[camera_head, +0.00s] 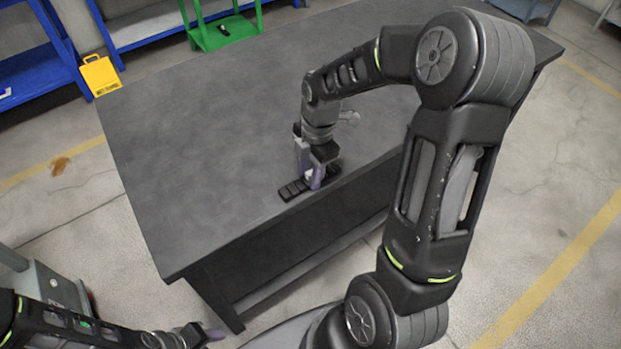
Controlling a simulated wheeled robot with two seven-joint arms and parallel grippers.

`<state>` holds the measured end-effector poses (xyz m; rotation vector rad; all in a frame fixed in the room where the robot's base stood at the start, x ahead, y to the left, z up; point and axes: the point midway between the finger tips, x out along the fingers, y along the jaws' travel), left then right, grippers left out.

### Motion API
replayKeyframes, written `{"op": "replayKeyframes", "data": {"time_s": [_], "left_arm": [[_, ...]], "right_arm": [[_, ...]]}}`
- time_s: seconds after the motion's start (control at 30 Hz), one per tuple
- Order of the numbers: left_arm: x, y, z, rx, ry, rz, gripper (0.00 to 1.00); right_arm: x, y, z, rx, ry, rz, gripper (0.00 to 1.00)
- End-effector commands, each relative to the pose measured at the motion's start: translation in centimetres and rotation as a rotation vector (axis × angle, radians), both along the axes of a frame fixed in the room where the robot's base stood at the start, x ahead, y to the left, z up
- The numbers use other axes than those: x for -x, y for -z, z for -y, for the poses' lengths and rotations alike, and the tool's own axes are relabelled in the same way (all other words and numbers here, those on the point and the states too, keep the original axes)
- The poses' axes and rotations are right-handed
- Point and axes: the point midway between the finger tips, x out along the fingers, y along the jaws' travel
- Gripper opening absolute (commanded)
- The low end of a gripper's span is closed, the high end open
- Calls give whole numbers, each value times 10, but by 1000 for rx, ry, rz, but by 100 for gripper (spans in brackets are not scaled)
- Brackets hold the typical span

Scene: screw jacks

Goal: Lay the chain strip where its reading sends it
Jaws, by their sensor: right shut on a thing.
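The chain strip (291,190) is a short, dark, segmented strip on the grey table (205,160), close to its front edge. My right gripper (315,182) points down at the strip, its purple fingertips shut on the strip's right part. The fingers hide some of the strip, and I cannot tell whether it is lifted off the table top. No reading is legible in this view. My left gripper (212,333) is low at the bottom left, off the table's front side. It is small there, and its opening is unclear.
A green stand (225,36) with a small dark object on it stands beyond the table. Blue shelves (35,75) stand at the left, with a yellow sign (100,76) beside them. The table top is otherwise mostly clear. My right arm covers its right side.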

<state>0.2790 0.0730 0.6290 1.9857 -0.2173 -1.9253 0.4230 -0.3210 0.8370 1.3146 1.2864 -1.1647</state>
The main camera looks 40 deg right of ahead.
Motion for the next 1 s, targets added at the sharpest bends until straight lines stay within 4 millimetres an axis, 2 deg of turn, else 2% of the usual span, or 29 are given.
{"op": "replayKeyframes", "data": {"time_s": [0.63,0.77,1.0], "left_arm": [[0,0,0,0,0,0,41],[0,2,0,0,0,0,41],[0,5,0,0,0,0,41]], "right_arm": [[-1,-4,0,1,0,2,0],[-1,-17,0,1,0,4,0],[-2,-62,0,1,1,6,0]]}}
